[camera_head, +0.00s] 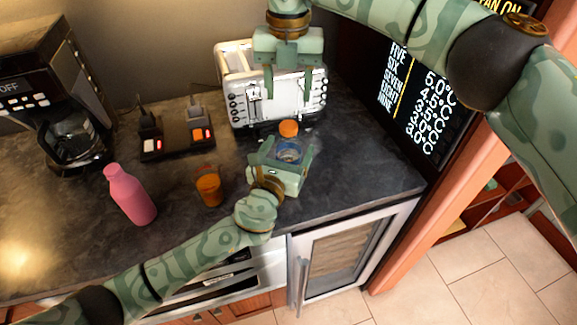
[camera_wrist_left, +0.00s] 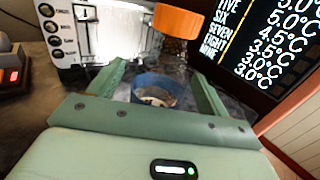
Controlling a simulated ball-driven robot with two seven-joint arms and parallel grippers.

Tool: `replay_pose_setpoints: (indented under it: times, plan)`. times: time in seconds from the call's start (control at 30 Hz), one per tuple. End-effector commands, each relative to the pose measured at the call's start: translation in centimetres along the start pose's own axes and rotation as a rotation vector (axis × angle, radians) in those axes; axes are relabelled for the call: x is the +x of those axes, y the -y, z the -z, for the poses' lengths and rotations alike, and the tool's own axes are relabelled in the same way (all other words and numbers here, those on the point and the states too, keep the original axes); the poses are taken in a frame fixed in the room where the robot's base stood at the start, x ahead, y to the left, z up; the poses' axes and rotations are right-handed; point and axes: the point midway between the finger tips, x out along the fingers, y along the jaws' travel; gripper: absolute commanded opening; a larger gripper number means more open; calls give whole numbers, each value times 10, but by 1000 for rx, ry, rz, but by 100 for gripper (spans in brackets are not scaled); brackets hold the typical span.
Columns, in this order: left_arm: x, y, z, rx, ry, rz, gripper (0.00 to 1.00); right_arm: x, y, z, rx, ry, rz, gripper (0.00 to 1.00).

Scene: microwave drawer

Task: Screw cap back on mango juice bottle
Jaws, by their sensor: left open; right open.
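A clear bottle (camera_head: 290,150) with a blue band stands between the fingers of my left gripper (camera_head: 283,152), which is open around it. It also shows in the left wrist view (camera_wrist_left: 154,90), between the two green fingers. An orange cap (camera_head: 289,129) is at the top of this bottle; it also shows in the left wrist view (camera_wrist_left: 178,20). I cannot tell whether the cap is seated on the neck. My right gripper (camera_head: 293,88) is open and empty, pointing down above and behind the cap, in front of the toaster.
A white toaster (camera_head: 245,95) stands behind the bottle. An orange-filled glass (camera_head: 208,187) and a pink bottle (camera_head: 130,195) stand to the left on the dark counter (camera_head: 355,175). Counter right of the bottle is clear.

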Motion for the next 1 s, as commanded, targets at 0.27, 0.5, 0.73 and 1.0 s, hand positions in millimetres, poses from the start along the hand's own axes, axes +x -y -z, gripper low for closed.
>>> replay_pose_setpoints:
  times: [0.27,0.5,0.73,1.0]
  plan:
    - [22,0,0,0,-1,0,78,0,0,0,0,0,0,51]
    - [23,0,0,-1,-1,0,78,0,0,0,0,0,0,51]
    - [23,0,0,-1,-1,0,31,0,0,0,0,0,0,51]
    - [23,0,1,-1,-1,0,0,-10,4,-4,0,31,29,51]
